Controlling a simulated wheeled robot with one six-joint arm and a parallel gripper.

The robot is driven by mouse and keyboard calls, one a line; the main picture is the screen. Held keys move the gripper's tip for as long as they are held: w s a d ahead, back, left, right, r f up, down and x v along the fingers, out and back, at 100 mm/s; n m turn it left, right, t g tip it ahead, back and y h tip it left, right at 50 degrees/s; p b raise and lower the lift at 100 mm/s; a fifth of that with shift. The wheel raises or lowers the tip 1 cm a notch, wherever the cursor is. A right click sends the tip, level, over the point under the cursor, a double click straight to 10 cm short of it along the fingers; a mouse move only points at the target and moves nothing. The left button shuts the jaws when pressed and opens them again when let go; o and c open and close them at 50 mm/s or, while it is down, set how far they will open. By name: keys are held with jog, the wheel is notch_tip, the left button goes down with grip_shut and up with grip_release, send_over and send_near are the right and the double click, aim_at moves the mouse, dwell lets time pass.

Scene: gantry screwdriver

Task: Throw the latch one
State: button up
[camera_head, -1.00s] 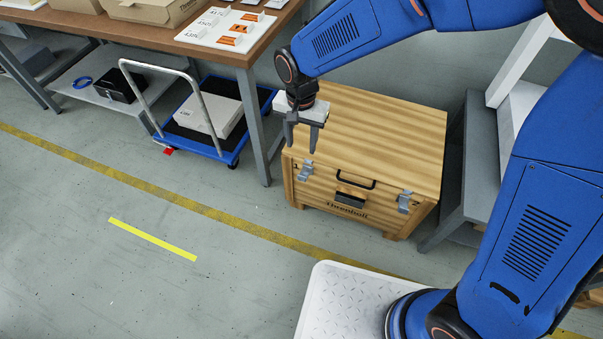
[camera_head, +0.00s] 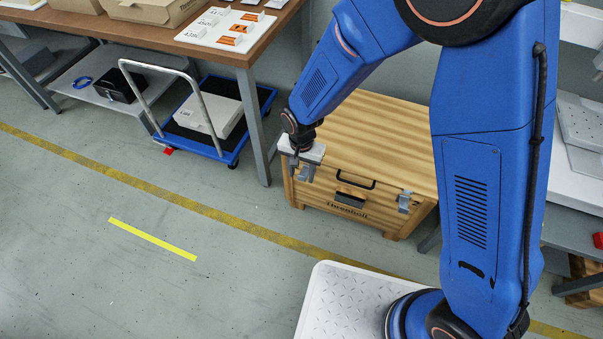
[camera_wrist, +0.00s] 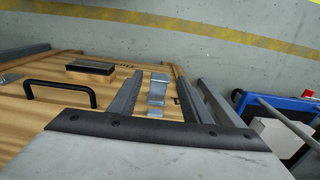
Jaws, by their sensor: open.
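A wooden crate (camera_head: 385,135) with a black handle (camera_head: 356,180) on its front stands on the floor. One metal latch (camera_head: 404,201) is at the right of its front. The left metal latch (camera_wrist: 157,90) shows in the wrist view, between the two fingers and beyond their base; in the head view my gripper mostly hides it. My gripper (camera_head: 303,175) is open at the crate's front left corner, with nothing held. In the wrist view its fingers (camera_wrist: 165,98) lie on either side of the latch. I cannot tell whether they touch it.
A blue platform trolley (camera_head: 215,125) with a white box stands left of the crate. A workbench (camera_head: 245,55) is behind it. Grey shelving (camera_head: 575,190) is at the right. The floor (camera_head: 110,260) in front is clear.

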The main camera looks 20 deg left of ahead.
jog(key=shift+f, duration=0.4)
grip_shut()
